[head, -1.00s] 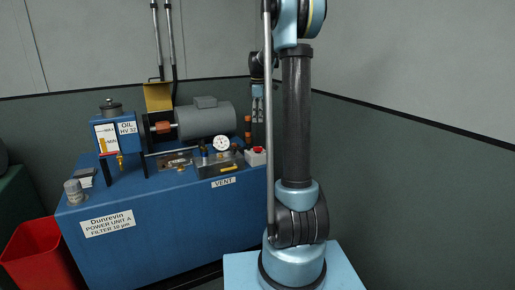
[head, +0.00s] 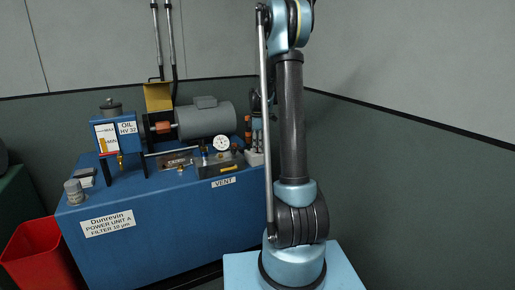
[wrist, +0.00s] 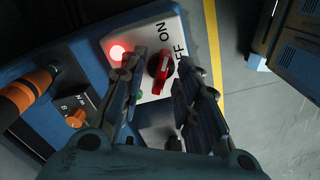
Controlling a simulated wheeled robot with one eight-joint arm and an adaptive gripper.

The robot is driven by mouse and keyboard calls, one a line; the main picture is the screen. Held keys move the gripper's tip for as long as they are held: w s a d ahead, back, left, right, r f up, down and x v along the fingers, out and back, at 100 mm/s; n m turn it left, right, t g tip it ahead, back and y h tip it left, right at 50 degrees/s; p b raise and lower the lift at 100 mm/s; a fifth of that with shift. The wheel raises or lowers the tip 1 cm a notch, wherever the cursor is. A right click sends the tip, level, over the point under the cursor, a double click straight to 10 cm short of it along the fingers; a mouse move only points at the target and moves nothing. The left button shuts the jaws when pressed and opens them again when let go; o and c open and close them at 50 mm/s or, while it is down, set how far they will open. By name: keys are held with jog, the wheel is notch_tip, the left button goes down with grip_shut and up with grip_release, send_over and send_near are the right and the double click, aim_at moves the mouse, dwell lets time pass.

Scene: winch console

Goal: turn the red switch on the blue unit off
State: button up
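The red switch (wrist: 162,72) sits on a black round base on a white plate (wrist: 183,30) marked ON and OFF in the wrist view. Its handle runs roughly up and down in the picture, its upper end towards ON; OFF is to its right. My gripper (wrist: 160,68) is open, one finger on each side of the switch; I cannot tell whether either touches it. In the head view my gripper (head: 256,135) is down at the white switch box (head: 254,158) on the right end of the blue unit (head: 160,228), partly hidden by my arm. The switch itself is hidden there.
A red lamp (wrist: 117,52) glows left of the switch. A smaller orange selector knob (wrist: 78,116) and an orange-and-black handle (wrist: 28,90) are further left. The unit carries a grey motor (head: 205,119) and a gauge (head: 221,143). A red bin (head: 40,255) stands at the left.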

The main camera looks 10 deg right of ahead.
jog(key=shift+f, duration=0.2)
grip_shut()
jog(key=shift+m, duration=0.4)
jog(key=m, duration=1.1)
jog(key=shift+w, duration=0.1)
dwell(0.5)
